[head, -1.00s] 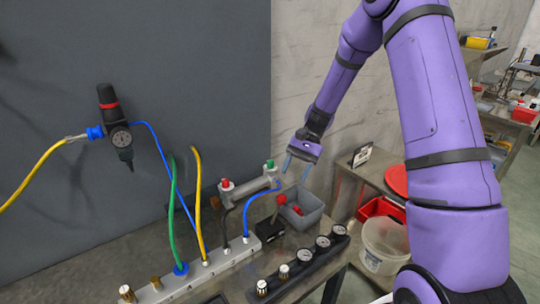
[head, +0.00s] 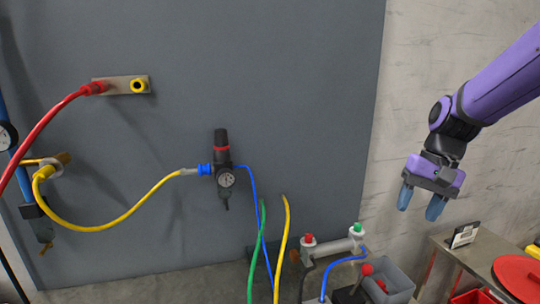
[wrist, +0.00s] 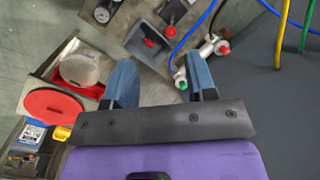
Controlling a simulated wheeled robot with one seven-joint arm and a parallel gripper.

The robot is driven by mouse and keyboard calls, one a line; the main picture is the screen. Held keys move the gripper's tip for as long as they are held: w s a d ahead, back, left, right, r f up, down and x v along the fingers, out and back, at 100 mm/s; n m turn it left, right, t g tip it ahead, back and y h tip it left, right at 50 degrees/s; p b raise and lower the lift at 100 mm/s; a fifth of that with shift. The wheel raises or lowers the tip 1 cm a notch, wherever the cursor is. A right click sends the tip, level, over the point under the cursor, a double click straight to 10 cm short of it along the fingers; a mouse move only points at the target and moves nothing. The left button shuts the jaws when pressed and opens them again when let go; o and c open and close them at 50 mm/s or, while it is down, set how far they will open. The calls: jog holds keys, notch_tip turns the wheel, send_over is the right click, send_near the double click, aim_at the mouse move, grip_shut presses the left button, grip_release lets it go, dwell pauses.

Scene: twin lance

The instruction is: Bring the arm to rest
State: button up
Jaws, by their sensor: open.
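My purple arm (head: 500,85) reaches in from the right of the head view. My gripper (head: 420,204) hangs at its end, pointing down, with its two blue fingers apart and nothing between them. It is in free air before the pale wall, above and to the right of the grey valve bar (head: 330,246). In the wrist view my gripper (wrist: 160,88) also shows open and empty, with the bench far below the fingertips.
A dark panel (head: 300,100) carries a regulator (head: 222,170) with yellow and blue hoses. A grey bin (head: 392,282) and a red-lever box (head: 352,292) stand below. A side table (head: 490,245) holds a red lid (head: 520,276). The air around my gripper is clear.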

jog(key=s+r+n+t+h, duration=0.1)
jog(key=s+r+t, duration=0.2)
jog(key=s, duration=0.5)
jog(key=s+r+n+t+h, duration=0.2)
jog(key=s+r, duration=0.3)
jog(key=s, duration=0.4)
jog(key=shift+d+r+n+t, duration=0.25)
jog(key=shift+d+t, duration=0.2)
jog(key=shift+t, duration=0.25)
